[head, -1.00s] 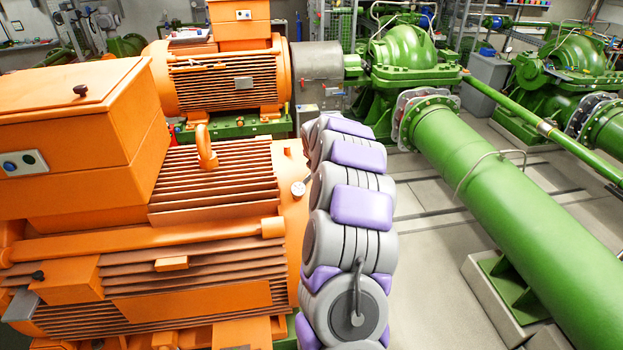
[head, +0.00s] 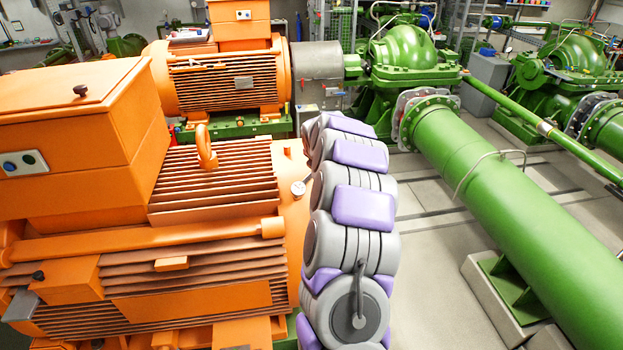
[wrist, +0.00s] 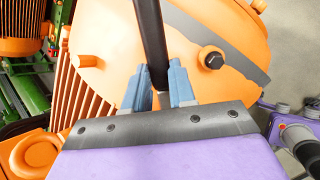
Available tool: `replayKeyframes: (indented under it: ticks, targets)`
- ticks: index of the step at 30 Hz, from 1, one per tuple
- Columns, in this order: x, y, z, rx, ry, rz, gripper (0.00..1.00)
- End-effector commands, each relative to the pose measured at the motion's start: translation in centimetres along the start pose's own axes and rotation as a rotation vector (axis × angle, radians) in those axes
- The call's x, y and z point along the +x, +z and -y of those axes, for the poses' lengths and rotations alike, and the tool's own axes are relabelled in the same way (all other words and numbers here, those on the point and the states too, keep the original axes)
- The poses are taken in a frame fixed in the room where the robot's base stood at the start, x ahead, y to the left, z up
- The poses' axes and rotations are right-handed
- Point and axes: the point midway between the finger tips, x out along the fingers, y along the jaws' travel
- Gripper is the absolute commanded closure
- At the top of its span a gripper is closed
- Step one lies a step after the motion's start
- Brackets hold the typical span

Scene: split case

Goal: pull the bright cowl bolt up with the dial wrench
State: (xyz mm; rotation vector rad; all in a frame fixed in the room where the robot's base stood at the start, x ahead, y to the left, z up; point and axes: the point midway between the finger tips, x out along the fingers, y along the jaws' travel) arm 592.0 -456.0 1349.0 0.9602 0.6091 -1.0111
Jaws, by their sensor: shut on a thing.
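In the wrist view, my gripper (wrist: 160,88) has two blue-grey fingers closed about a black shaft (wrist: 152,40). The shaft runs up out of the picture, so its far end and any dial on it are out of sight. In the head view my gripper and the shaft are not visible.
A thick green pipe (head: 510,210) lies at the right. Grey floor (head: 430,260) is open between my arm and the pipe.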

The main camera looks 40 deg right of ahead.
Motion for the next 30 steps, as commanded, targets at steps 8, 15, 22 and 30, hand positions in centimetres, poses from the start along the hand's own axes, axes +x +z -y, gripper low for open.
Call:
replayKeyframes:
  ticks: [8, 15, 22, 30]
  targets:
    - [-1.0, 0.3, -0.1, 0.001, 0.003, 0.002, 1.00]
    - [-2.0, 0.5, -0.1, 0.001, 0.002, 0.002, 1.00]
    - [-2.8, 0.6, 0.0, 0.000, 0.001, 0.001, 1.00]
    - [-2.8, 0.5, 0.0, 0.000, 0.001, 0.001, 1.00]
